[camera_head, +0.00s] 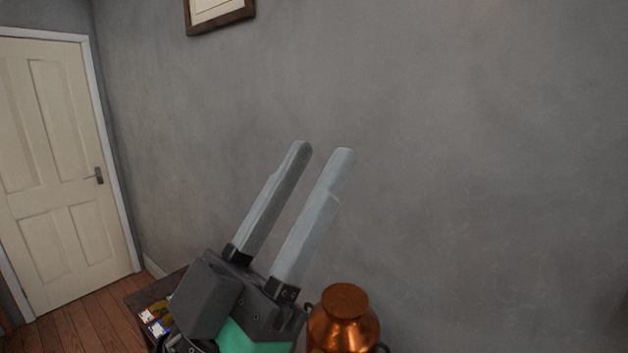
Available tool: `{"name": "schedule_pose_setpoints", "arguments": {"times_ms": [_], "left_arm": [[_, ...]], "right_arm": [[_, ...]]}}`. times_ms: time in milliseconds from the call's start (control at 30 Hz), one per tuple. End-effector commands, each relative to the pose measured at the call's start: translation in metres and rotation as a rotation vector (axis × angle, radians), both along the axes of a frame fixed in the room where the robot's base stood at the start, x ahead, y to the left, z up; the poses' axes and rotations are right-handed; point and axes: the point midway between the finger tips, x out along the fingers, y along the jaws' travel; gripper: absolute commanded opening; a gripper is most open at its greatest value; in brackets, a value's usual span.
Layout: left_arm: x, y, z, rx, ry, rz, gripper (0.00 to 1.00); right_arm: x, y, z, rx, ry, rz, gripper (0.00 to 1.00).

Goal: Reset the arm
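My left gripper (322,152) stands near the middle of the head view, its two grey fingers pointing up and slightly right. The fingers are apart with nothing between them, so it is open and empty. A shiny copper pot (343,322) stands at the bottom, just right of the gripper's body. Its lower part is cut off by the picture's edge. I cannot tell whether the gripper's body touches it. My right gripper is not in view.
A dark wooden table (140,300) shows at the lower left, with small colourful items (156,316) on it, partly hidden by my gripper. A cream door (55,170) is at the left. The grey wall (480,150) fills the background, with a framed picture (219,14) at the top.

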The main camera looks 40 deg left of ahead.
Motion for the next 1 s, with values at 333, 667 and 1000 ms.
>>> {"name": "schedule_pose_setpoints", "arguments": {"times_ms": [333, 667, 1000], "left_arm": [[0.0, -0.006, 0.004, -0.002, 0.014, -0.034, 0.4], [0.001, -0.006, 0.125, -0.001, 0.014, -0.03, 0.4], [0.001, -0.005, 0.289, -0.002, 0.014, -0.029, 0.4]], "right_arm": [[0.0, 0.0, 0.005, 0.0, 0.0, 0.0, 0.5], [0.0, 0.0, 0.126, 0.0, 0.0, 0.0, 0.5], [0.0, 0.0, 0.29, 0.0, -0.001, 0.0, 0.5]]}}
